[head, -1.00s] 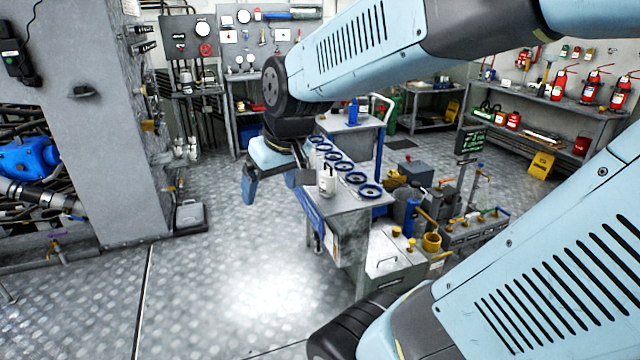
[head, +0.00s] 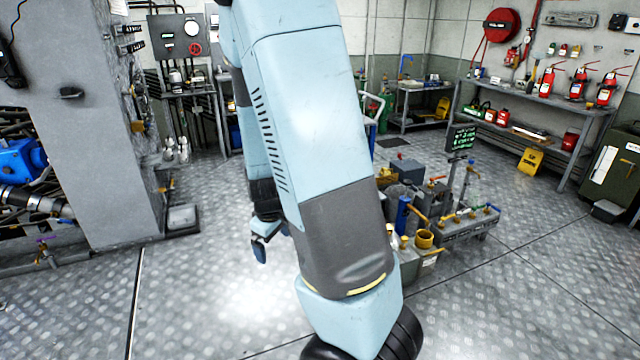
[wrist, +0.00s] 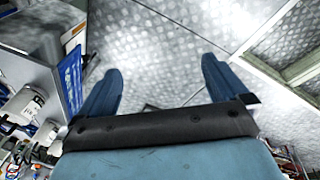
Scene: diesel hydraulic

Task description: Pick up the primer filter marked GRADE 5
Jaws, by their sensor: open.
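No primer filter marked GRADE 5 can be made out in either view, and no grade marking is readable. My gripper (head: 265,245) hangs low behind my forearm in the head view. In the wrist view my gripper (wrist: 162,75) has its two blue fingers spread wide, with only floor between them. A white labelled canister (wrist: 27,102) stands at the left of the wrist view, beside the fingers and apart from them. Its label is too small to read. My arm hides the workbench top in the head view.
A grey bench side with a blue panel (wrist: 70,78) is close to the left finger. Pumps and a yellow pot (head: 424,239) stand right of my arm. A shelf (head: 540,135) with red extinguishers is at the back right. Open plate floor (head: 200,290) lies left.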

